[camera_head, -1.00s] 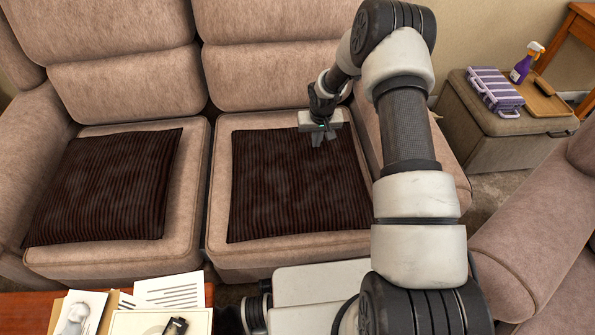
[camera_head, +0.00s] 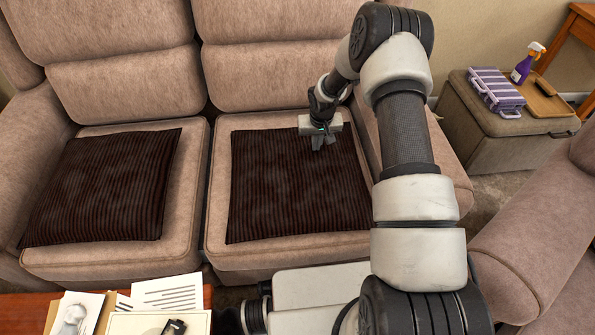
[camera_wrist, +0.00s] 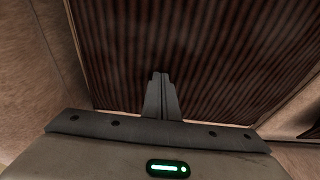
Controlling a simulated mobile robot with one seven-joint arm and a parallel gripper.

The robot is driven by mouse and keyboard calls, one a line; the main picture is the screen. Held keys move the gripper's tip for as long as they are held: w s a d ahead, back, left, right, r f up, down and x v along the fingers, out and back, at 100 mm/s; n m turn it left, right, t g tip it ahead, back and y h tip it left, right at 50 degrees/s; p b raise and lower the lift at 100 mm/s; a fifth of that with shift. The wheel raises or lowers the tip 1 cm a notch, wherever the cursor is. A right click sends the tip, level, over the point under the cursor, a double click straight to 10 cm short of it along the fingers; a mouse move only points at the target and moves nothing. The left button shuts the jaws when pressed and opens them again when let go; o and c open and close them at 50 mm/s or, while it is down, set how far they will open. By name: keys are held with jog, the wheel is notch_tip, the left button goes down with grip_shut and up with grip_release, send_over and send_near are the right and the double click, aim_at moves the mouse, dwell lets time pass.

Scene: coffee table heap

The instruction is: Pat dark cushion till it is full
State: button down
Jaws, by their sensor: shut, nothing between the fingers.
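Two dark striped cushions lie flat on the sofa seats. The right dark cushion (camera_head: 285,195) is on the right seat, and the left dark cushion (camera_head: 100,190) is on the left seat. Both look fairly flat. My gripper (camera_head: 318,144) is over the back right part of the right cushion, pointing down, with its fingers together and empty. In the wrist view my gripper (camera_wrist: 161,78) is in front of the striped cushion (camera_wrist: 220,50), which fills most of the picture. I cannot tell whether the fingertips touch the cloth.
The sofa's backrest (camera_head: 275,75) rises behind the cushions. A table with papers (camera_head: 165,292) is at the front left. An ottoman (camera_head: 480,135) at the right holds a purple striped case (camera_head: 495,90), a spray bottle (camera_head: 527,62) and a wooden tray (camera_head: 548,100).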

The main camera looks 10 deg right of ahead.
jog(key=shift+w+r+p+v, duration=0.1)
jog(key=shift+w+p+v, duration=0.2)
jog(key=shift+p+v, duration=0.6)
jog(key=shift+w+r+p+v, duration=0.1)
jog(key=shift+w+p+v, duration=0.2)
jog(key=shift+v, duration=1.1)
jog(key=shift+w+p+v, duration=0.25)
jog(key=shift+p+v, duration=0.4)
jog(key=shift+v, duration=0.5)
jog(key=shift+s+a+r, duration=0.1)
jog(key=shift+s+a, duration=0.1)
jog(key=shift+a, duration=0.15)
jog(key=s+a+r+g+p, duration=0.1)
jog(key=s+a+r, duration=0.2)
jog(key=s+a, duration=0.35)
jog(key=s+a+r+g+p, duration=0.1)
jog(key=s+a+r+g, duration=0.15)
jog(key=s+a, duration=0.4)
jog(key=b, duration=0.5)
send_over(277, 180)
jog(key=shift+t, duration=0.35)
jog(key=shift+s+f, duration=0.1)
jog(key=shift+f, duration=3.65)
jog(key=shift+f+b, duration=0.95)
jog(key=shift+f, duration=0.55)
